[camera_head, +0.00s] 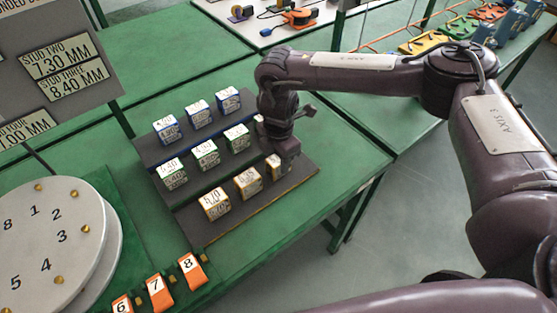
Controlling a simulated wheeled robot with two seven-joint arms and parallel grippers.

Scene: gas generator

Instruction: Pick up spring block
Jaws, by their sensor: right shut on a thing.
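Spring blocks with printed numbers stand in three rows on a dark stepped rack (235,222). The back row has blue-edged blocks (198,114). The middle row has green-edged blocks (205,153). The front row has yellow blocks, one at the left (214,204), one in the middle (248,182) and one at the right end (273,166). My right gripper (284,160) reaches down over the right end of the front row and is shut on the right-end yellow block, which it partly hides. I cannot tell whether that block is off the rack. My left gripper is out of view.
A round numbered disc (50,235) stands at the left, with orange number tags (188,270) near the front edge. Grey signs (62,60) rise at upper left. A white table (262,32) and coloured parts (460,28) lie behind. Green tabletop is bare right of the rack.

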